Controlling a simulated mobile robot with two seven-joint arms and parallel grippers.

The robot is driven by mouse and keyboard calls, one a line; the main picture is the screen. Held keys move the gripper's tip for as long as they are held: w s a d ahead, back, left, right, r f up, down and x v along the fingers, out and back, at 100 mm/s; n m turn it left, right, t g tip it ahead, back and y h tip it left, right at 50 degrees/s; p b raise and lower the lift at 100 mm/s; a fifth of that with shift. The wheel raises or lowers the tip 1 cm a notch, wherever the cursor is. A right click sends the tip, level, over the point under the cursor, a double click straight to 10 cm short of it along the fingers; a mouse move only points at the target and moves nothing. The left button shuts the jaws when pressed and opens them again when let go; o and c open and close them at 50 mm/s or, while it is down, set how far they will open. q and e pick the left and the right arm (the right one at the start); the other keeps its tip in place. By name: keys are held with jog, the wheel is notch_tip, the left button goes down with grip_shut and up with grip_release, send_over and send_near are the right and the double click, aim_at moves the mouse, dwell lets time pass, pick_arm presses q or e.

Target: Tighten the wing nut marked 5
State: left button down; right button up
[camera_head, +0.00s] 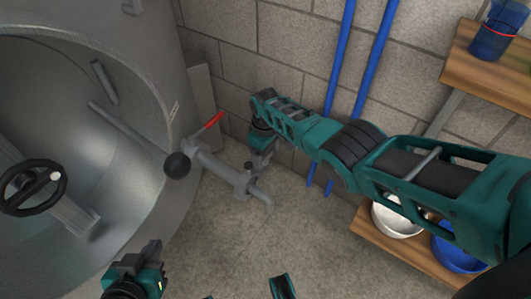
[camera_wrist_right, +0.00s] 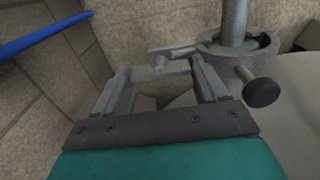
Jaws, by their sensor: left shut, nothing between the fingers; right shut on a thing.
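My right gripper (camera_head: 260,163) is beside the grey pipe fitting by the wall, its arm reaching in from the right. In the right wrist view its two fingers (camera_wrist_right: 161,80) are closed on a small grey metal piece (camera_wrist_right: 165,70), which looks like the wing nut. It lies right beside a round grey clamp collar (camera_wrist_right: 215,46) around an upright pipe. I cannot read a 5 or any other number. My left gripper (camera_head: 151,246) is shut and empty at the lower left, apart from the fitting.
A large steel tank (camera_head: 150,60) with a round opening stands left. A pipe with a red valve lever (camera_head: 211,122) and a dark ball knob (camera_head: 177,165) are close by. Blue pipes (camera_head: 341,60) run up the wall. Shelves (camera_head: 480,65) are at right. The floor (camera_head: 230,240) is clear.

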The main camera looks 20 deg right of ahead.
aim_at(266, 156)
jog(key=o, duration=1)
jog(key=shift+o, duration=0.3)
jog(key=shift+a, duration=0.1)
jog(key=shift+s+a+f, duration=0.1)
jog(key=shift+s, duration=0.1)
jog(key=shift+r+p, duration=0.95)
jog(key=shift+p, duration=0.15)
jog(key=r+p, duration=0.6)
jog(key=p, duration=0.1)
jog(key=shift+w+d+r, duration=0.25)
jog(key=shift+d, duration=0.05)
